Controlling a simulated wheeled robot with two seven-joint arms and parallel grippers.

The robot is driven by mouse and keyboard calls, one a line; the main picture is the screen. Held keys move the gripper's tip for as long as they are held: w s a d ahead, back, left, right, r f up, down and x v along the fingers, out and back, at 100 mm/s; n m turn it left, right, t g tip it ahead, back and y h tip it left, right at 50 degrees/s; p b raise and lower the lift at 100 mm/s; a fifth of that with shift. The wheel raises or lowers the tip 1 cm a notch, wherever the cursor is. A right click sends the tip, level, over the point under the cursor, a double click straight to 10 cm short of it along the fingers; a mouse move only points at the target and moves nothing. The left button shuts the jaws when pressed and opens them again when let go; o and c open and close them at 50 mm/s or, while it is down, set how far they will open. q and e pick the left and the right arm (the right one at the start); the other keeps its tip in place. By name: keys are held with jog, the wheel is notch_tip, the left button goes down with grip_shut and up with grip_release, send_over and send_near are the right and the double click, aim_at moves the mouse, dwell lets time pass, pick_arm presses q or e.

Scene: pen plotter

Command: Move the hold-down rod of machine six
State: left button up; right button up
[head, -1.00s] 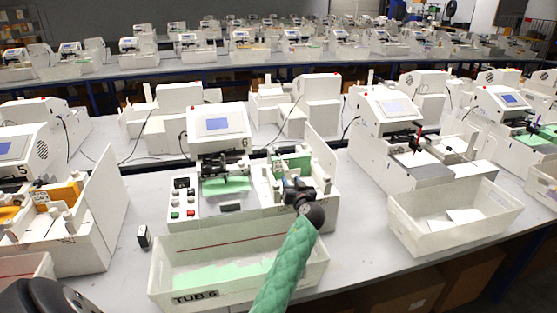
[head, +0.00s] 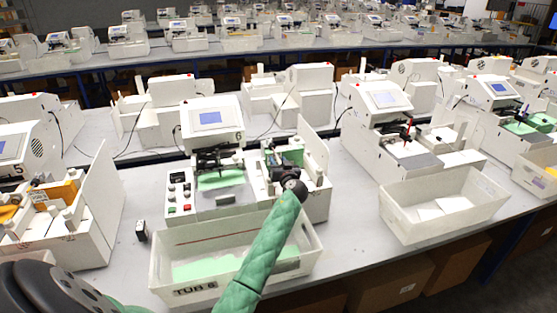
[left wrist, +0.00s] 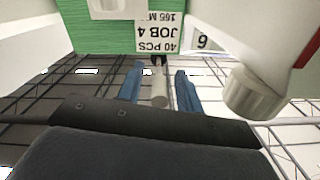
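Machine six (head: 215,112), a white plotter with a small screen and a "6" mark, stands on the table behind the bin marked TUB 6 (head: 160,285). My left gripper (head: 275,150) is over the machine's right-hand part, in front of a green block. In the left wrist view, its blue fingers (left wrist: 159,85) are apart, one on each side of a pale rod (left wrist: 159,92) with a dark end. Gaps show between the rod and both fingers. This looks like the hold-down rod; its far end is hidden. My right gripper is not in view.
An upright white panel (head: 313,142) stands just right of my gripper. In the left wrist view a white knob (left wrist: 250,95) is close to the right finger, and a JOB 4 label (left wrist: 158,32) lies beyond. Another machine (head: 385,115) and bin (head: 440,215) stand to the right.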

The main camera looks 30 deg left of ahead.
dwell(0.3)
pick_arm(q)
grip_shut()
jog(key=shift+w+r, duration=0.1)
jog(key=shift+r, duration=0.05)
